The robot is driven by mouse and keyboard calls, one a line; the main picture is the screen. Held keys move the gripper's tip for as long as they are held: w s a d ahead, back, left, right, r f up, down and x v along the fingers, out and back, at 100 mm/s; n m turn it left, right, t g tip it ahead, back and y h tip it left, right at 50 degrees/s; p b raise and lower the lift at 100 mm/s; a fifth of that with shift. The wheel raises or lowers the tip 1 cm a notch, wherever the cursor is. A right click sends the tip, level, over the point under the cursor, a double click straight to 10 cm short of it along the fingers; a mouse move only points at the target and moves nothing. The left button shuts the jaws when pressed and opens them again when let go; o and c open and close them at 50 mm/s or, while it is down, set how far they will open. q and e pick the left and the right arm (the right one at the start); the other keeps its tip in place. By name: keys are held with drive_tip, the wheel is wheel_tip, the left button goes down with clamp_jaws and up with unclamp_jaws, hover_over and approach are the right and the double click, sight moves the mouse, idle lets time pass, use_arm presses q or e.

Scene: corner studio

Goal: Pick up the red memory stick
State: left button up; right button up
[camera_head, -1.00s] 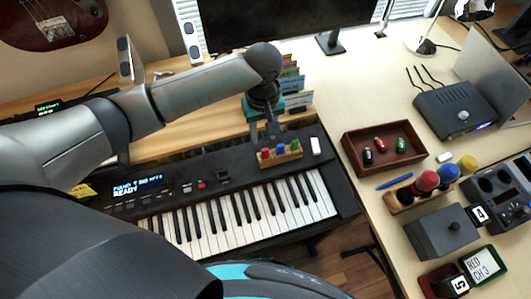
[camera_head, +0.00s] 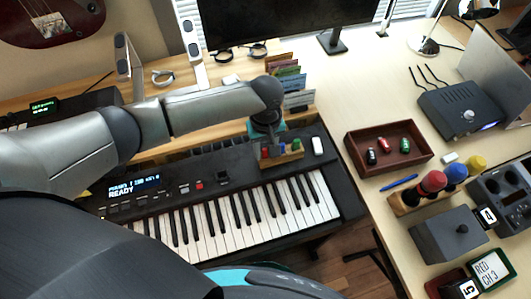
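A small wooden holder (camera_head: 291,155) stands on the right end of the black keyboard (camera_head: 225,215), holding small upright pieces. A red one, likely the red memory stick (camera_head: 265,152), is at its left, with a blue one (camera_head: 282,149) beside it and a green one (camera_head: 297,145) at the right. My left gripper (camera_head: 269,142) points down over the holder's left part, close to the red and blue pieces and partly hiding them. Its fingers are too small and dark to tell open from shut, or whether they touch a piece. My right gripper is not in view.
A white piece (camera_head: 318,146) lies right of the holder. A dark red tray (camera_head: 366,135) with black, red and green small items stands on the desk at right. Card files (camera_head: 290,85) stand behind my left wrist. A grey box (camera_head: 447,234) and router (camera_head: 458,110) are farther right.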

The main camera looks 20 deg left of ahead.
use_arm(q)
clamp_jaws()
idle(0.4)
